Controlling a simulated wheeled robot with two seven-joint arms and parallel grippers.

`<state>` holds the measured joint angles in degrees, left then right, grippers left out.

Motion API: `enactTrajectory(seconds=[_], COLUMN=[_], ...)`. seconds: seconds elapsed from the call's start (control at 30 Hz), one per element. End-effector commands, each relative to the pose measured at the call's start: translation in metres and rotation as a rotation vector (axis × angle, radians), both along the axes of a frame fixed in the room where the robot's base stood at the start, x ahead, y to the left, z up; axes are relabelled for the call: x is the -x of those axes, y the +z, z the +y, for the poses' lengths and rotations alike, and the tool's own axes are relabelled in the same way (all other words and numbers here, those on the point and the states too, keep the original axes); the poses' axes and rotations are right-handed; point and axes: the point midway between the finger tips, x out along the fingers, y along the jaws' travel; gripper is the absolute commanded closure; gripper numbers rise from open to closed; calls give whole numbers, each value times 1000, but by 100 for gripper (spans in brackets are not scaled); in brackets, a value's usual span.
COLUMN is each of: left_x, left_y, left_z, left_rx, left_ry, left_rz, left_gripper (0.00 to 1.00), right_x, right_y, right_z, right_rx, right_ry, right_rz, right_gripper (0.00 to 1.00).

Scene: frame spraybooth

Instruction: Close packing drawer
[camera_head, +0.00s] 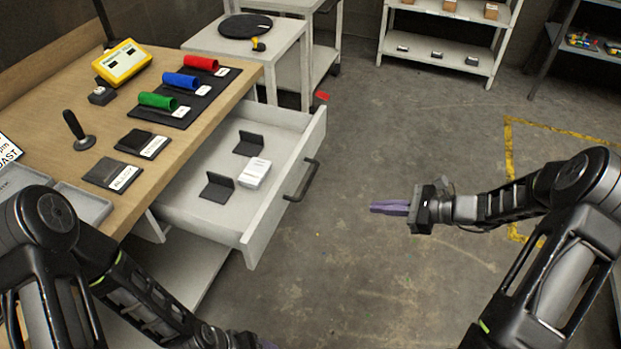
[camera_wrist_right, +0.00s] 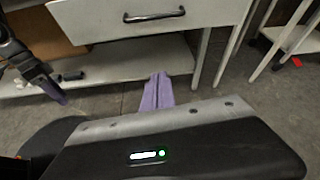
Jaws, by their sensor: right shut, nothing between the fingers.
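The packing drawer (camera_head: 262,222) is white and stands pulled out from under the wooden bench on the left in the head view. Its dark bar handle (camera_head: 303,180) is on the front face. Inside lie a white packet (camera_head: 254,173) and two dark angled holders (camera_head: 217,188). My right gripper (camera_head: 374,207) is shut and empty, over open floor to the right of the handle and apart from it. In the right wrist view the purple fingers (camera_wrist_right: 157,92) are together below the drawer front (camera_wrist_right: 150,25) and its handle (camera_wrist_right: 154,15). My left gripper (camera_head: 262,343) is mostly cut off at the bottom edge.
The bench top (camera_head: 200,139) holds red, blue and green rolls, a yellow device (camera_head: 122,62) and dark pads. A small white table (camera_head: 250,45) stands behind the drawer. A shelf (camera_head: 440,52) stands at the back. The floor right of the drawer is clear.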

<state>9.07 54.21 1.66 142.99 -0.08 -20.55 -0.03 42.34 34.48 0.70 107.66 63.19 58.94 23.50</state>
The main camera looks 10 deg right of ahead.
Motion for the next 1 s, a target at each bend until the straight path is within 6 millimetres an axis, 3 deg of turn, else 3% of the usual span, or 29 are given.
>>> enactTrajectory(seconds=[0.1, 0.2, 0.67, 1.0], left_x=[0, 0, 0, 0], left_y=[0, 0, 0, 5], left_z=[0, 0, 0, 0], left_rx=[0, 0, 0, 0], left_ry=[1, 1, 1, 1], left_rz=[0, 0, 0, 0], left_gripper=[24, 24, 24, 24], right_x=[-10, -7, -9, -32], right_y=[39, 51, 50, 41], right_z=[7, 13, 19, 58], right_rx=[-178, -241, -248, -250], right_ry=[-20, -10, -7, -4], right_rz=[-28, -23, -14, -13], right_gripper=[100, 100, 100, 100])
